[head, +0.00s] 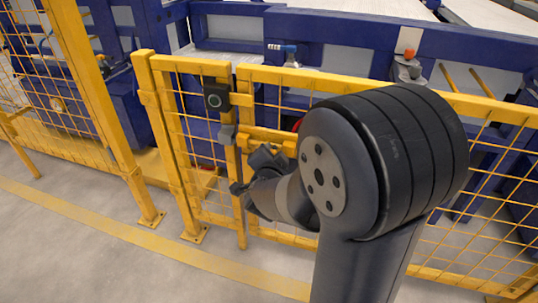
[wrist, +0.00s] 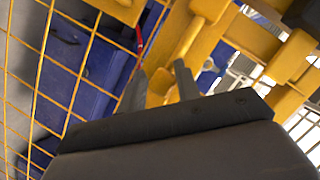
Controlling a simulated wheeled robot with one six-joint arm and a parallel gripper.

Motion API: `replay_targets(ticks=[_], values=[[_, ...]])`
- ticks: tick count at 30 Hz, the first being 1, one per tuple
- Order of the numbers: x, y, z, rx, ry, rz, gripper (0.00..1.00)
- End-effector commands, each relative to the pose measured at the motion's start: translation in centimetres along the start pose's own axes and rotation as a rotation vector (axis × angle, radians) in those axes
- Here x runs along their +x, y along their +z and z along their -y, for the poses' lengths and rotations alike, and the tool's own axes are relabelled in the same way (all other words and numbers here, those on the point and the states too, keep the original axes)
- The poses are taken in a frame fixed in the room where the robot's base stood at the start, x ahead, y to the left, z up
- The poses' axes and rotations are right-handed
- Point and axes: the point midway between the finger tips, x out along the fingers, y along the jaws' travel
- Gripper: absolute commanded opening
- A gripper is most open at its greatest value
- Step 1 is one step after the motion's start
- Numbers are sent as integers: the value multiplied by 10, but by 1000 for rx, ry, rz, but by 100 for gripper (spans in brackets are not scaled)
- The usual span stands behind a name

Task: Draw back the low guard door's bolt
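The low guard door (head: 300,80) is a yellow frame with wire mesh, closed in line with the fence. Its yellow bolt assembly (head: 266,137) lies across the upright at the door's left part, with a grey piece (head: 227,133) at its left end. My gripper (head: 262,158) is just below the bolt assembly in the head view, partly hidden by my own arm. In the wrist view my gripper (wrist: 160,78) has its two dark fingers apart. Yellow bolt parts (wrist: 188,42) show beyond and between the fingertips. I cannot tell whether the fingers touch them.
A black box with a round button (head: 215,96) sits on the post above the bolt. Yellow mesh fence (head: 95,100) stands to the left. Blue machinery (head: 335,27) lies behind the door. The grey floor (head: 80,250) in front is clear, with a yellow line.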

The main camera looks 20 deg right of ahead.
Motion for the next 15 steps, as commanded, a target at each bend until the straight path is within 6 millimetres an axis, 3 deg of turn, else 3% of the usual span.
replay_targets(ticks=[6,15], values=[[0,0,0,0,1,-1,46],[-3,0,2,-1,-2,1,46]])
